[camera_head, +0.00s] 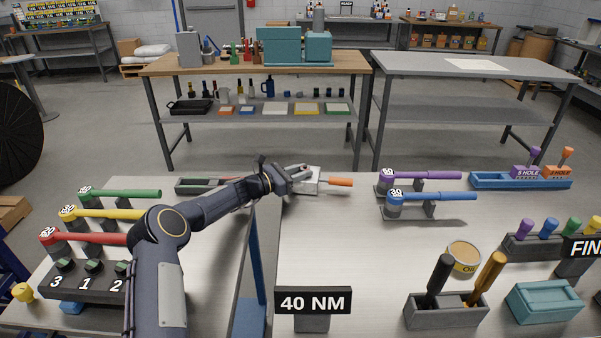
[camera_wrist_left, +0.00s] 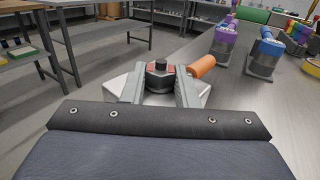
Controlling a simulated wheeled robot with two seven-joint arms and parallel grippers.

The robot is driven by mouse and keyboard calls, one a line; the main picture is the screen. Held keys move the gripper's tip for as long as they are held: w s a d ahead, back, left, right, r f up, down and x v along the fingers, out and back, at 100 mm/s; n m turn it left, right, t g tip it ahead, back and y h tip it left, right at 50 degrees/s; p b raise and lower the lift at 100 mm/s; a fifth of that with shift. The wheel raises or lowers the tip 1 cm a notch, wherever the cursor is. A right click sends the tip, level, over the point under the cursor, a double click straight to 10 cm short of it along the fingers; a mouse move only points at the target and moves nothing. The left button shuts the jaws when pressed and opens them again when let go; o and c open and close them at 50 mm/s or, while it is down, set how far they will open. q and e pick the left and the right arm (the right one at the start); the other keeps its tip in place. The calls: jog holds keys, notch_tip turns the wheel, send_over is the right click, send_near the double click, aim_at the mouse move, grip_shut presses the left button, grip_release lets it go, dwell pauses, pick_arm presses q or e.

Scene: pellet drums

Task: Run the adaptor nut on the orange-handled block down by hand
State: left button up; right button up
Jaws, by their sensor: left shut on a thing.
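The orange-handled block (camera_head: 319,185) is pale grey and sits at the far middle of the bench, its orange handle (camera_head: 341,182) pointing right. In the left wrist view the orange handle (camera_wrist_left: 202,68) shows behind the right finger. The dark adaptor nut (camera_wrist_left: 160,78) stands on the block, with a small stub on top and a red patch beside it. My left gripper (camera_head: 300,175) reaches the block from the left. Its two fingers are closed against opposite sides of the nut. How far down the nut sits cannot be told. My right gripper is not in view.
Purple (camera_head: 427,175) and blue (camera_head: 440,197) torque wrenches stand right of the block. Red, yellow and green wrenches stand further left. A 40 NM sign (camera_head: 313,300) is in front. The middle bench is clear.

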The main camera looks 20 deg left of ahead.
pick_arm(q)
jog(key=shift+r, duration=0.15)
dwell(0.3)
jog(key=o, duration=1)
jog(key=b+v, duration=0.1)
jog(key=v, duration=0.6)
jog(key=shift+s+a+b, duration=0.25)
jog(key=shift+s+b, duration=0.05)
